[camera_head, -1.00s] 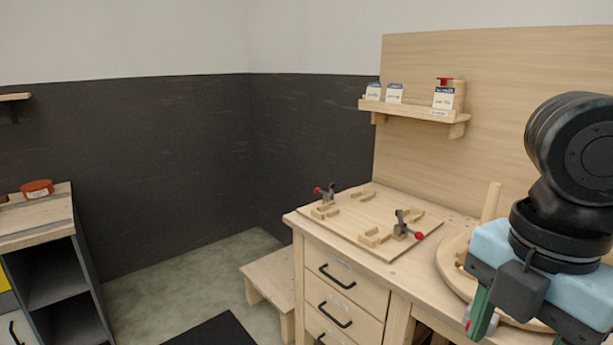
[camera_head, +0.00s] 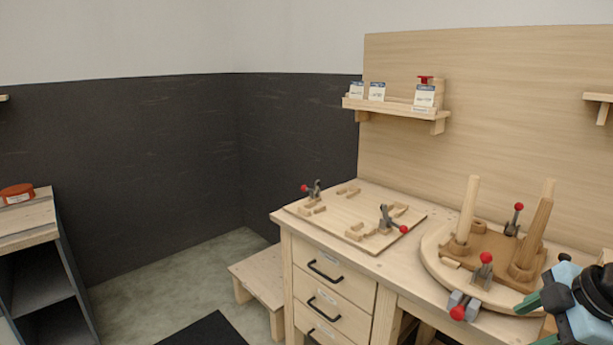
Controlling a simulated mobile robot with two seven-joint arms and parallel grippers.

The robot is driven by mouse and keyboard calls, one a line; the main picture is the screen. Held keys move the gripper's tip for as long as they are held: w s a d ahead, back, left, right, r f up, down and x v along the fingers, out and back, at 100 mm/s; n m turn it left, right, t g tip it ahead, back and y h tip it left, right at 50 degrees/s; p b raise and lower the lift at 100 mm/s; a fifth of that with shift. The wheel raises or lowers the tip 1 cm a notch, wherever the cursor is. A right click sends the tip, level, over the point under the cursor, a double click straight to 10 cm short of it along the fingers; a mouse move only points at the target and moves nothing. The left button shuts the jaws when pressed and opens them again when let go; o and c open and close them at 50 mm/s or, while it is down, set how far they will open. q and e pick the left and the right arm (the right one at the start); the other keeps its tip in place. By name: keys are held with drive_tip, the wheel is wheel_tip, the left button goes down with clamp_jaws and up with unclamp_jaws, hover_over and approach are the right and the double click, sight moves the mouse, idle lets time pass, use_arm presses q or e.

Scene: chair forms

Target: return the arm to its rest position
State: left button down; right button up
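My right gripper (camera_head: 537,320) is at the lower right corner of the head view, in front of the workbench's edge. Its blue body (camera_head: 585,325) and green fingers show, with a gap between the fingers and nothing seen in it. Part of it is cut off by the frame edge. My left gripper is out of view. On the bench, a round-edged wooden fixture (camera_head: 437,258) holds a brown wooden piece (camera_head: 493,250) with two upright wooden legs, one on the left (camera_head: 467,210) and one on the right (camera_head: 535,232). The gripper is apart from these legs.
The workbench (camera_head: 285,216) carries a flat jig board (camera_head: 340,222) with red-tipped clamps. More red-tipped clamps (camera_head: 486,270) stand around the fixture. A shelf (camera_head: 395,108) with small labelled boxes hangs above. A low stool (camera_head: 258,275) stands left of the bench. Floor (camera_head: 165,275) further left is clear.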

drive_tip(key=s+d+f+m+t, duration=0.1)
drive_tip(key=s+d+f+m, duration=0.15)
drive_tip(key=f, duration=0.45)
drive_tip(key=s+d+f+m+t, duration=0.15)
drive_tip(key=d+f, duration=0.25)
drive_tip(key=f, duration=0.4)
drive_tip(key=s+a+f+m+h, duration=0.15)
drive_tip(key=s+f+m, duration=0.4)
drive_tip(key=f, duration=0.75)
drive_tip(key=s+a+f+m, duration=0.2)
drive_tip(key=s+a+f, duration=0.7)
drive_tip(key=s+a, duration=0.1)
drive_tip(key=s+a+f+m+t, duration=0.1)
drive_tip(key=s+a, duration=0.3)
drive_tip(key=a, duration=0.9)
drive_tip(key=shift+f+y, duration=0.35)
drive_tip(key=shift+f, duration=0.05)
drive_tip(key=shift+t, duration=0.25)
